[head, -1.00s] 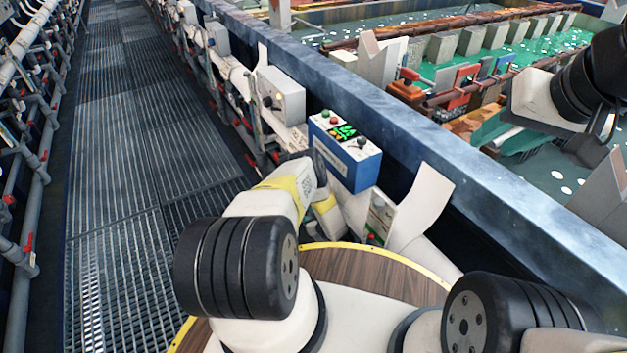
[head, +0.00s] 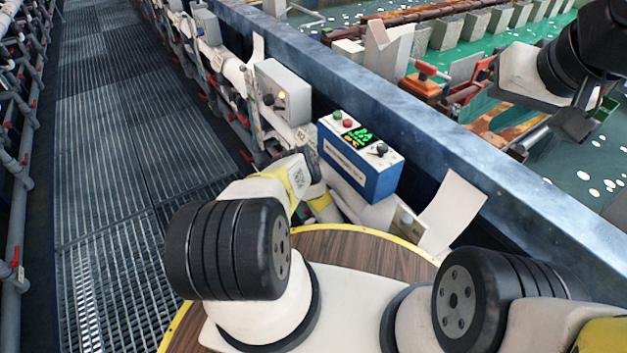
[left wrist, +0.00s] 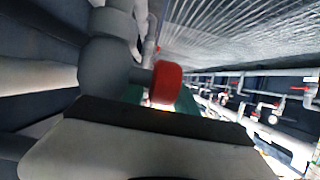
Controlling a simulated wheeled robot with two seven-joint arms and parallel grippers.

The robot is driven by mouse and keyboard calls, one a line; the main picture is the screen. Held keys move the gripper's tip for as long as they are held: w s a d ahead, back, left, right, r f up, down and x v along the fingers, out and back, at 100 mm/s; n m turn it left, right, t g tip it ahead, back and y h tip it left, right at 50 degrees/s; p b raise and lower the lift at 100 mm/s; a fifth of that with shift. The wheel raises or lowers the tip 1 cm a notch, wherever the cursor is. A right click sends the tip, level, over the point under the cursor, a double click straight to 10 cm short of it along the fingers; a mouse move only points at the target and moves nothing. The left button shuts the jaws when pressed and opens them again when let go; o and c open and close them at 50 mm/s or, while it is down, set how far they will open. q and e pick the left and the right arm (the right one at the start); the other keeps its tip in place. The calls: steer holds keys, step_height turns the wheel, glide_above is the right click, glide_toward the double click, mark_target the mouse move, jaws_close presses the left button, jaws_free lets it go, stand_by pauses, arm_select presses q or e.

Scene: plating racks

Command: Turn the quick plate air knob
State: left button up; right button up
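I cannot tell for sure which control is the quick plate air knob. A blue control box (head: 362,182) has green and red buttons, a green display and a black knob (head: 381,149) on top. A grey box (head: 290,88) behind it has small knobs on its front. In the left wrist view a red round cap (left wrist: 167,82) sits on a grey pipe fitting (left wrist: 106,62), close ahead of my gripper. My left gripper (head: 314,164) is low beside the blue box, its fingertips hidden. My right gripper (head: 578,124) is raised at the upper right, over the tanks.
A long blue-grey tank wall (head: 420,125) runs diagonally behind the boxes. A white panel (head: 453,210) stands right of the blue box. Pipes with red valve handles line the far left. The grated walkway (head: 110,150) is clear.

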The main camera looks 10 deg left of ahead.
arm_select(q)
jaws_close()
steer(key=shift+r+t+y, duration=0.15)
steer(key=shift+t+y, duration=0.35)
steer(key=shift+y, duration=0.1)
jaws_free()
